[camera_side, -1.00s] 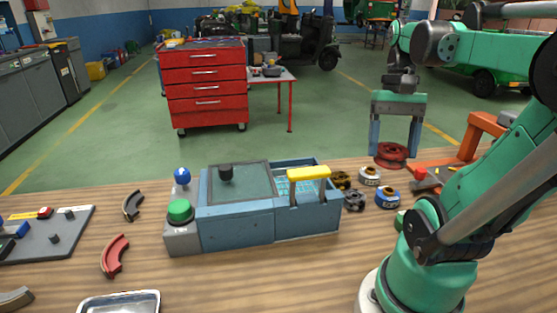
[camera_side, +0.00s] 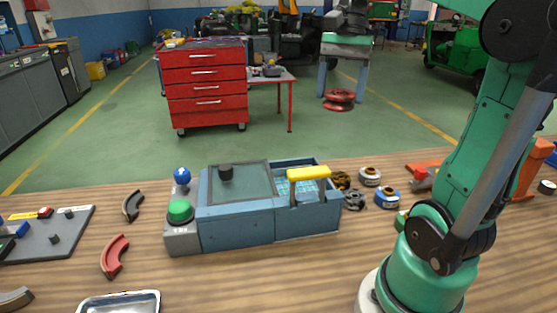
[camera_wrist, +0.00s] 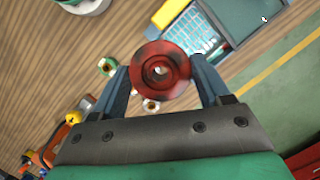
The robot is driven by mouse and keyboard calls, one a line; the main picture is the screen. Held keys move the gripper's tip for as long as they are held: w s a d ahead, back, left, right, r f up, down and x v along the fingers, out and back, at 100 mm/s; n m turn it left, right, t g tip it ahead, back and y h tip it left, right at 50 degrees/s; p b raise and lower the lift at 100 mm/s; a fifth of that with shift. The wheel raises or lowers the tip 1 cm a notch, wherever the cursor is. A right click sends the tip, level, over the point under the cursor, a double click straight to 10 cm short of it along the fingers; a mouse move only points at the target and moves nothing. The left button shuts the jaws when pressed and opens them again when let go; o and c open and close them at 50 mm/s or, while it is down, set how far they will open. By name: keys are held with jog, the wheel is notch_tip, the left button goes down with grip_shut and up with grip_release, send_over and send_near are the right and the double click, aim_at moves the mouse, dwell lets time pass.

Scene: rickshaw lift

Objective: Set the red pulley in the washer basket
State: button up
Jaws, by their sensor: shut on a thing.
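The red pulley (camera_side: 339,100) is held between the fingertips of my gripper (camera_side: 339,92), high above the bench. In the wrist view the pulley (camera_wrist: 160,72) shows face on, with my gripper's two fingers (camera_wrist: 160,82) shut on its sides. The washer (camera_side: 236,222) is a blue box on the bench with a grey lid panel on its left part. Its basket (camera_side: 299,189), with a light blue mesh floor and a yellow handle (camera_side: 309,173), sits in the open right part. In the side view the pulley is up and to the right of the basket. The wrist view also shows the basket (camera_wrist: 205,30).
Several pulleys, among them a blue one (camera_side: 387,196) and a white one (camera_side: 370,176), stand right of the washer. A green button (camera_side: 180,211) and blue knob (camera_side: 182,176) are at its left. Curved parts (camera_side: 115,255) and a metal tray (camera_side: 120,303) lie front left.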

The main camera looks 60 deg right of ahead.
jog(key=w+a+f+m, duration=0.1)
jog(key=w+a+m, duration=0.1)
jog(key=w, duration=0.5)
jog(key=shift+t, duration=0.3)
jog(key=shift+s+d+f, duration=0.1)
jog(key=shift+s+f, duration=0.05)
jog(key=shift+f, duration=4.2)
jog(key=shift+s+d+f, duration=0.1)
jog(key=shift+f, duration=4.25)
jog(key=shift+f, duration=0.4)
jog(key=o, duration=1.3)
jog(key=shift+c, duration=0.2)
jog(key=shift+r, duration=0.1)
notch_tip(320, 180, up, 7)
